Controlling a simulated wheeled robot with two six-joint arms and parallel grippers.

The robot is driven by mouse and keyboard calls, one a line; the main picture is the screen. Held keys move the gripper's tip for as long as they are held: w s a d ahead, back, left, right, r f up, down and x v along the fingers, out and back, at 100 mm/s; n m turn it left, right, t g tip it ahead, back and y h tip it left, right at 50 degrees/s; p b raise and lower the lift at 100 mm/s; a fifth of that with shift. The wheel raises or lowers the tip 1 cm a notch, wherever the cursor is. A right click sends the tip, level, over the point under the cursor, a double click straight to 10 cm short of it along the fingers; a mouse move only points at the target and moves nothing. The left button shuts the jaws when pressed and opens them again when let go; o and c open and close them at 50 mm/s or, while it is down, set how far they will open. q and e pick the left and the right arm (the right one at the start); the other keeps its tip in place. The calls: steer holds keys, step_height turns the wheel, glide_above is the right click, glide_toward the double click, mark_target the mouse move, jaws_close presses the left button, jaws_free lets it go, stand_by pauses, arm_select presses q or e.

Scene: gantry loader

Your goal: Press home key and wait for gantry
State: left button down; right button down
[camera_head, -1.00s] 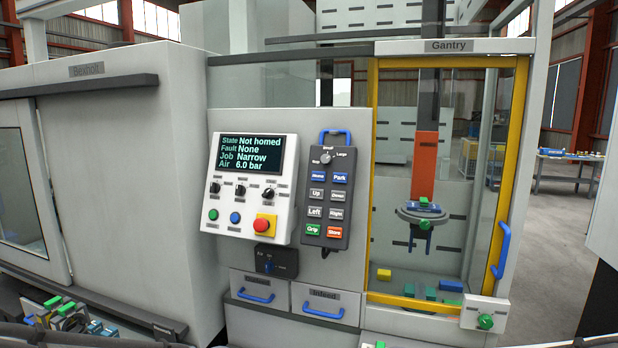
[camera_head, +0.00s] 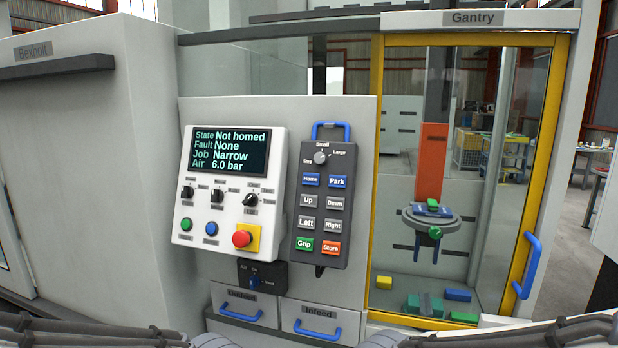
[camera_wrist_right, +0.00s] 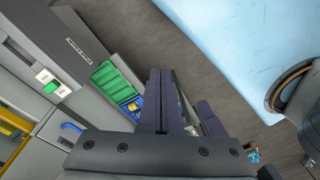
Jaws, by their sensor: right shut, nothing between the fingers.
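The blue Home key (camera_head: 311,180) is at the upper left of the key block on the dark pendant (camera_head: 318,215), in the head view. Nothing touches it there. The status screen (camera_head: 230,151) beside it reads State Not homed, Fault None, Job Narrow, Air 6.0 bar. The gantry's orange column (camera_head: 432,170) hangs behind the yellow-framed door, with a round grey head (camera_head: 432,217) at its lower end. My right gripper (camera_wrist_right: 159,100) is shut and empty in the right wrist view, over the floor. My left gripper is not in view.
A red stop button (camera_head: 242,238) on yellow sits left of the pendant. Drawers labelled Outfeed and Infeed (camera_head: 320,322) are below. The gantry door has a blue handle (camera_head: 527,265). The wrist view shows a green-lined bin (camera_wrist_right: 118,85) and grey floor.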

mark_target(311, 179)
steer(key=w+a+r+n+t+y+p, duration=0.2)
steer(key=w+a+r+t, duration=0.15)
steer(key=w, duration=0.35)
steer(key=w+a+r+n+t+y+p, duration=0.1)
steer(key=w+a+r+n+t, duration=0.2)
steer(key=w, duration=0.4)
steer(key=w+a+r+n+t+y+p, duration=0.1)
steer(key=w+a+r+t+y+p, duration=0.15)
steer(key=w+r, duration=0.4)
steer(key=w+d+r+n+t+h+p, duration=0.2)
steer(key=w+r+n+t, duration=0.4)
steer(key=w+r+t, duration=0.5)
step_height(311, 179, up, 6)
steer(key=w+d+p, duration=0.1)
steer(key=w, duration=0.1)
steer(key=shift+w+d+r+t, duration=0.25)
steer(key=shift+w+d+t, duration=0.05)
steer(key=shift+d, duration=0.05)
steer(key=shift+w+h, duration=0.1)
steer(key=shift+h, duration=0.15)
steer(key=w+d+f+b, duration=0.1)
steer(key=w+d+f, duration=0.1)
steer(key=w, duration=0.5)
steer(key=shift+w+d+f, duration=0.25)
steer(key=shift+w+f, duration=0.1)
steer(key=shift+f, duration=0.15)
